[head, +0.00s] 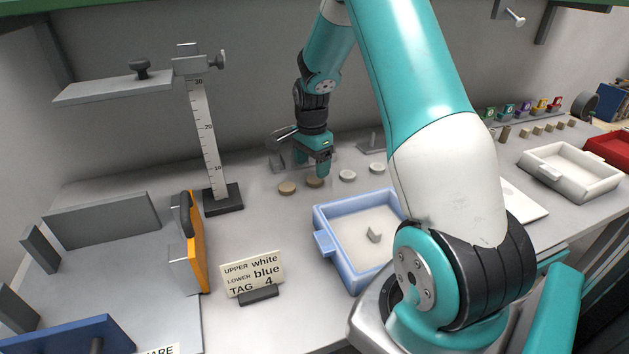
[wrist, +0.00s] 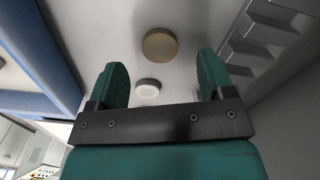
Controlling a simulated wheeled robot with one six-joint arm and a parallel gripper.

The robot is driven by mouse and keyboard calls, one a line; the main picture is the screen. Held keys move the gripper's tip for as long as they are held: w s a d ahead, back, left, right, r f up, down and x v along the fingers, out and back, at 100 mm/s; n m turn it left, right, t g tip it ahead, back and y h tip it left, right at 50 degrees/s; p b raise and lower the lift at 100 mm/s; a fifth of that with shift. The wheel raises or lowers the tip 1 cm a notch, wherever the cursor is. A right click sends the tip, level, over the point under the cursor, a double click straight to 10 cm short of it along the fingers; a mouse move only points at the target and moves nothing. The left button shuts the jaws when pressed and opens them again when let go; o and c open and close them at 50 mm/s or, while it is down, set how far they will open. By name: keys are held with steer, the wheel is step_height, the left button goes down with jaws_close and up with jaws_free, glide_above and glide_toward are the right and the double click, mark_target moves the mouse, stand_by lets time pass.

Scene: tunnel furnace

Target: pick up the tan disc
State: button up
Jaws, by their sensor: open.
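Two tan discs lie flat on the grey bench in the head view, the left one (head: 287,188) apart from the right one (head: 315,183). My gripper (head: 312,168) is above and just behind the right one, partly covering it. In the wrist view my gripper (wrist: 160,60) is open and empty. One tan disc (wrist: 160,45) shows just past the fingertips, roughly centred between them. A white disc (wrist: 148,88) shows between the fingers, clear of both. I cannot tell the exact height of the fingers above the bench.
White discs (head: 347,176) continue the row to the right. A blue tray (head: 326,238) stands in front of the row. A height gauge (head: 207,140) stands to its left. Grey stepped blocks (wrist: 262,42) are close to the right finger in the wrist view. A label card (head: 252,273) stands in front.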

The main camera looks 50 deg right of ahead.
mark_target(313, 179)
steer(key=f, duration=0.4)
steer(key=shift+d+f+p, duration=0.2)
steer(key=shift+p, duration=0.1)
steer(key=c, duration=1)
